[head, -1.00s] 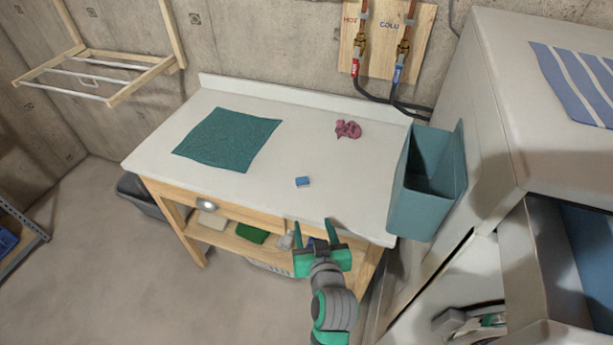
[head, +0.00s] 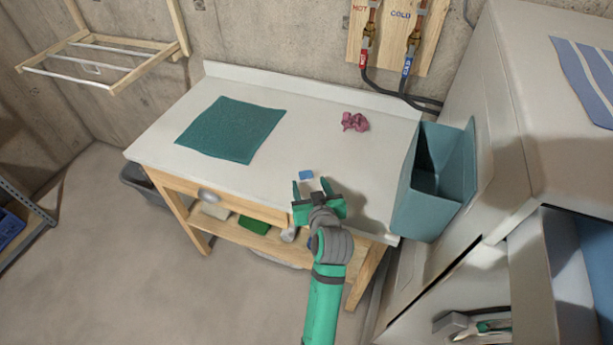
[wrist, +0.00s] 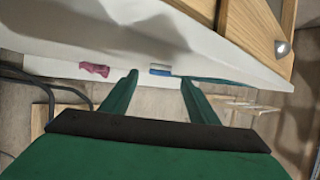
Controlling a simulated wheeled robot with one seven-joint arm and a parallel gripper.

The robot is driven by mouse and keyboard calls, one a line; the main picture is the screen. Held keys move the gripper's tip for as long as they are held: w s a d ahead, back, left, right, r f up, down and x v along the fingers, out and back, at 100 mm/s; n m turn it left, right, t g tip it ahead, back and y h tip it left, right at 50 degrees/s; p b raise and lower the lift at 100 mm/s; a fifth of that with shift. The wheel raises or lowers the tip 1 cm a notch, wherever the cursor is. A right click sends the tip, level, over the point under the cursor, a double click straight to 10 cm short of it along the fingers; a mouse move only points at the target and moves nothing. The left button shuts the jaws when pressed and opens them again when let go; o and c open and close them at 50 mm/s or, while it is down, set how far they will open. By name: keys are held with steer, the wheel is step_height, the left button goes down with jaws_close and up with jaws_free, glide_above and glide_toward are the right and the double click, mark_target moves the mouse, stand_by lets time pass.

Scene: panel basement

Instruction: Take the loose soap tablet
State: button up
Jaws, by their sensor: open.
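The soap tablet is a small blue block (head: 306,174) on the white worktop, right of the dark green cloth. It also shows in the wrist view as a blue and white block (wrist: 160,71), between the fingers and beyond them. My gripper (head: 311,186) is open and empty at the front part of the worktop, just short of the tablet. In the head view its fingertips lie on either side of the tablet's near side, apart from it. The wrist view (wrist: 158,80) is tilted, with the worktop upside down.
A dark green cloth (head: 231,129) lies flat on the worktop (head: 185,100) at left. A crumpled pink cloth (head: 354,121) lies behind the tablet to the right. A teal bin (head: 430,195) stands at the right end, beside a white appliance (head: 500,120). The worktop around the tablet is clear.

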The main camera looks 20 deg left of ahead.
mark_target(307, 176)
steer(key=shift+x, duration=1.8)
steer(key=c, duration=1.1)
steer(key=shift+r, duration=0.2)
